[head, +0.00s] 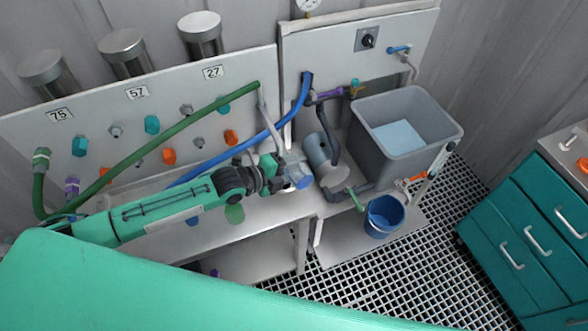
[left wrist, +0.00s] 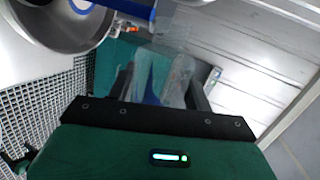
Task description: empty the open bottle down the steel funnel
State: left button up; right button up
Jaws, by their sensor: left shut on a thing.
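My left gripper (head: 284,174) is shut on a clear bottle (head: 299,179), which shows some blue in it. In the left wrist view the see-through bottle (left wrist: 167,68) stands between the dark fingers of the gripper (left wrist: 160,98). Its mouth is hard to make out, and I cannot tell its exact tilt. A round grey metal body (head: 320,153) is just right of the bottle in the head view. A rounded steel shape (left wrist: 62,28) fills the upper left of the wrist view. I cannot tell surely which part is the funnel. My right gripper is not in view.
Green (head: 170,143) and blue (head: 252,140) hoses run along the numbered panel (head: 240,90). Teal drawers (head: 530,235) stand at the far right.

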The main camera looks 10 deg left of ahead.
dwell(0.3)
pick_arm(q)
jog(key=shift+w+a+r+n+b, duration=0.15)
jog(key=shift+r+n+b, duration=0.2)
jog(key=shift+n+b, duration=0.2)
jog(key=shift+r, duration=0.15)
jog(key=shift+n, duration=0.25)
jog(key=shift+g+h+b, duration=0.3)
jog(key=shift+w+a+r+n+h+b, duration=0.15)
jog(key=shift+r+n+h+b, duration=0.2)
jog(key=shift+b, duration=0.55)
jog(key=shift+r+n+b, duration=0.15)
jog(key=shift+n+b, duration=0.1)
jog(key=shift+b, duration=0.15)
dwell(0.3)
